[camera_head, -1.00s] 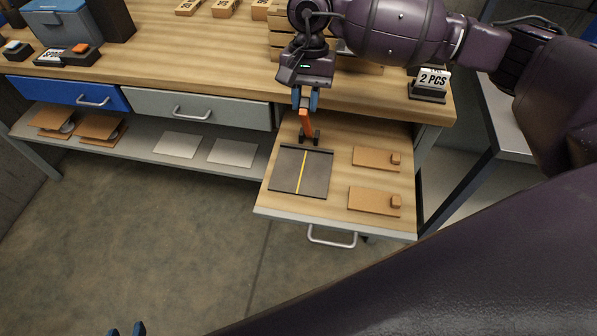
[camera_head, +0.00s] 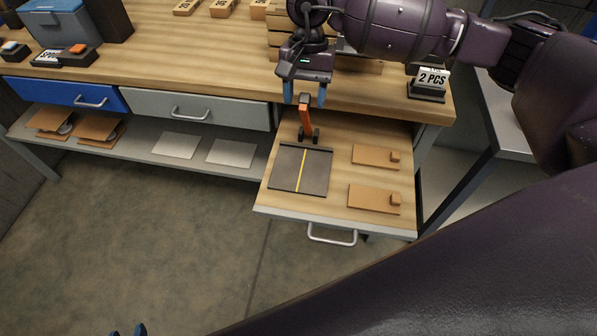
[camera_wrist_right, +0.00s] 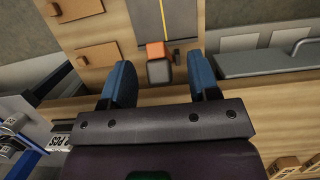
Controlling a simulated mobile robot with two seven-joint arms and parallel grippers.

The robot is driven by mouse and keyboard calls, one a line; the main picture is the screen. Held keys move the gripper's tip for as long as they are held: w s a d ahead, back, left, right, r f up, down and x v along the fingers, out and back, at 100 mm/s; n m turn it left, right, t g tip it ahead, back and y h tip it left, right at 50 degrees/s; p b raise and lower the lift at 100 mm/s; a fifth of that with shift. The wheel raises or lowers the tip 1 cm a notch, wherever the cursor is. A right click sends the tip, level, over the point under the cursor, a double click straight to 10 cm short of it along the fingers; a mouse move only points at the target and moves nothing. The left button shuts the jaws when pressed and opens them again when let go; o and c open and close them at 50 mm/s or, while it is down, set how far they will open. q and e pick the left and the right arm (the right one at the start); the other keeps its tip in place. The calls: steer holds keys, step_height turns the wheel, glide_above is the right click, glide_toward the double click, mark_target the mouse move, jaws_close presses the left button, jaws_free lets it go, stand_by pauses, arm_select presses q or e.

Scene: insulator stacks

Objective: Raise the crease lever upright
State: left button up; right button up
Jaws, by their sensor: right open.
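The board has a yellow centre line. My right gripper (camera_head: 305,93) is open just above the lever, its blue fingers to either side of the tip. In the right wrist view the lever's orange and grey end (camera_wrist_right: 158,61) shows between the open fingers, apart from both.
The board lies on a pulled-out drawer (camera_head: 340,213), beside two brown pieces (camera_head: 372,156) (camera_head: 369,198) with small blocks. A "2 PCS" sign (camera_head: 430,84) stands on the bench at right. A lower shelf (camera_head: 130,152) holds cards. The floor in front is clear.

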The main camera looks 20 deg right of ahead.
steer(key=shift+s+a+r+p, duration=0.45)
steer(key=shift+s+r, duration=0.2)
steer(key=shift+r, duration=0.05)
steer(key=shift+s+a+r+p, duration=0.4)
steer(key=shift+s+r, duration=0.25)
steer(key=shift+r, duration=0.05)
arm_select(q)
steer(key=shift+t, duration=0.4)
steer(key=r, duration=0.2)
steer(key=w+r+p, duration=0.1)
steer(key=r, duration=0.1)
steer(key=shift+w+r, duration=0.2)
steer(key=shift+r, duration=0.15)
arm_select(e)
steer(key=shift+s+a+r, duration=0.7)
steer(key=shift+s+r, duration=0.2)
steer(key=shift+s, duration=0.15)
